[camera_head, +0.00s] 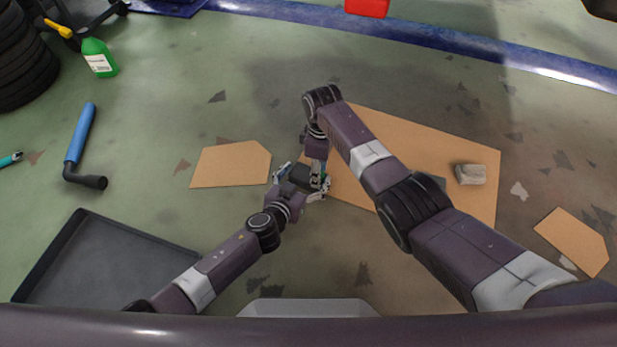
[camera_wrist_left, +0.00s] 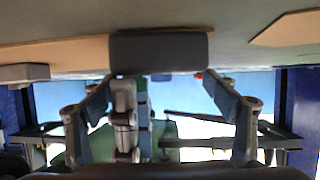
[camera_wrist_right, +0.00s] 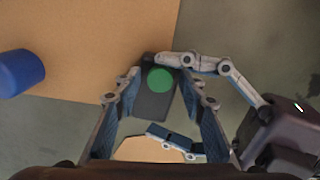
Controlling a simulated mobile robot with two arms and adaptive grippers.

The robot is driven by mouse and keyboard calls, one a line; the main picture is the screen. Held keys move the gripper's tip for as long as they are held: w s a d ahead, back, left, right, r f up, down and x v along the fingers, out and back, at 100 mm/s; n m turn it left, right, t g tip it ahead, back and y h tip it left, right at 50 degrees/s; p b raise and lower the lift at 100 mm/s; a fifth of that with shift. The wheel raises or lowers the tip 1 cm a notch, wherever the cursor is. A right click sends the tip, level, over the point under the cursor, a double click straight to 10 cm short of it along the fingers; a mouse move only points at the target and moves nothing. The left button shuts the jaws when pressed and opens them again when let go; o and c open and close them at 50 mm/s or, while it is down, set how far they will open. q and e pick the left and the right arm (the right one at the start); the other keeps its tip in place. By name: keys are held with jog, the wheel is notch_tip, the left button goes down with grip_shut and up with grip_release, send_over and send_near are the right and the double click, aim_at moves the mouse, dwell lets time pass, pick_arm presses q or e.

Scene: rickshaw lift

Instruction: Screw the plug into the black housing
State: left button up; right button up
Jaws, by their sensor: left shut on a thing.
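The black housing (camera_head: 301,174) is held off to the side of the cardboard by my left gripper (camera_head: 293,179), which is shut on it. The housing also shows in the left wrist view (camera_wrist_left: 160,52) between the fingers. In the right wrist view a round green face, apparently the plug (camera_wrist_right: 160,80), lies over the dark housing (camera_wrist_right: 153,104). How deep it sits cannot be told. My right gripper (camera_wrist_right: 161,74) has its fingers either side of the green face, with small gaps visible; in the head view it is largely hidden by its own arm.
A large cardboard sheet (camera_head: 470,150) lies on the floor with a grey block (camera_head: 470,174) on it. A blue cylinder (camera_wrist_right: 20,72) shows in the right wrist view. A smaller cardboard piece (camera_head: 230,165), a black tray (camera_head: 100,260) and a blue-handled tool (camera_head: 80,135) lie left.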

grip_shut()
jog(key=m, duration=0.6)
jog(key=shift+m, duration=0.3)
jog(key=shift+o, duration=0.3)
grip_release()
jog(key=shift+r, duration=2.25)
jog(key=shift+c, duration=0.3)
